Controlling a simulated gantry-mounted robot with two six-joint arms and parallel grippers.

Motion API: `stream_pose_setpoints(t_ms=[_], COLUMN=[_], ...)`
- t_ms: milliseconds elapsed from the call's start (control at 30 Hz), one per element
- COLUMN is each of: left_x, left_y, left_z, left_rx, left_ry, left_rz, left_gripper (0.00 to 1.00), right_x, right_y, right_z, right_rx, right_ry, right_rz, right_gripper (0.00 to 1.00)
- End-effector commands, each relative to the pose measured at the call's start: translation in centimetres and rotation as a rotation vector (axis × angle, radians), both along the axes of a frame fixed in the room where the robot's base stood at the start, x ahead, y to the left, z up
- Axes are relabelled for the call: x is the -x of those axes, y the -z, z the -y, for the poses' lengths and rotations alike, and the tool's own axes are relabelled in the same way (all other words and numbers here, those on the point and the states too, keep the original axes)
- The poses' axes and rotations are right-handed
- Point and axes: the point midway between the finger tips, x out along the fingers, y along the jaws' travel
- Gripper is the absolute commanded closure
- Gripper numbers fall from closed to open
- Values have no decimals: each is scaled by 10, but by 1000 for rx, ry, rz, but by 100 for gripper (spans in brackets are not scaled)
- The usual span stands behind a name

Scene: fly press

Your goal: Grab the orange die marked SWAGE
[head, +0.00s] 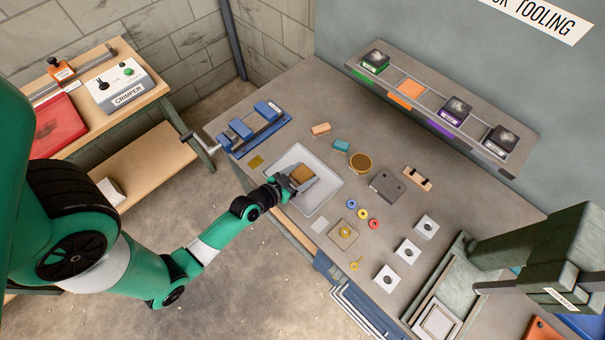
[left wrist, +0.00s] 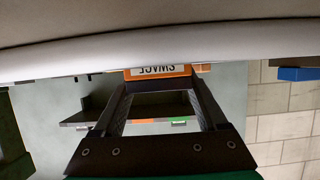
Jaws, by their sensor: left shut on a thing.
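The orange die marked SWAGE shows in the left wrist view (left wrist: 158,70), its white label upside down, between the tips of my left gripper (left wrist: 160,85). In the head view the block at my left gripper (head: 287,187) has a brown-orange top (head: 302,174) and is at the grey tray (head: 322,196). My left gripper is shut on this die. I cannot tell whether the die rests on the tray or is just above it. My right gripper is not in view.
The rack (head: 480,122) at the back holds green, purple and black-marked dies; its orange place (head: 411,89) is empty. A blue vise (head: 254,128) stands left of the tray. Several small parts lie to its right, before the green press (head: 545,250).

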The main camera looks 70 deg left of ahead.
Motion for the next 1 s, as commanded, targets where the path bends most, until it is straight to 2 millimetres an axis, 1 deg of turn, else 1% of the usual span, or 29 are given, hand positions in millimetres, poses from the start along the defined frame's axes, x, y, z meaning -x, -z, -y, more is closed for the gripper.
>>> stream_pose_setpoints(t_ms=[33,167,267,367,533,567,600,633,700,733,767,800,867,1000], left_x=[-1,-1,0,13,41,48,57,60,70,73,76,81,88,96], left_y=[-7,-22,-40,-58,-103,-100,-104,-102,-107,-109,-106,-109,-115,-119], left_z=[-1,-1,0,12,38,44,52,56,65,68,73,78,81,91], left_rx=[-3,-5,-5,-4,-4,-3,-4,-4,-5,-5,-4,-5,-6,-2], left_ry=[-1,-1,-1,2,4,7,9,11,10,11,17,18,12,19], left_rz=[6,7,7,5,4,0,0,1,2,4,2,0,6,-8], left_gripper=[100,100,100,100,100,100,100,100,100,100,100,100,100,100], right_x=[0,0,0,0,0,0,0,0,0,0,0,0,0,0], right_y=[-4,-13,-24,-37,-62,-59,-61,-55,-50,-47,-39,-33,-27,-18], right_z=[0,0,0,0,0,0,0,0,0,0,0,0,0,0], right_rx=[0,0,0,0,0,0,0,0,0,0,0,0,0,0], right_ry=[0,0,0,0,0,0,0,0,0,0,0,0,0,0], right_rz=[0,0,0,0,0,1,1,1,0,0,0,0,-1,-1], right_gripper=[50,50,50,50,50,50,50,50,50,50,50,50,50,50])
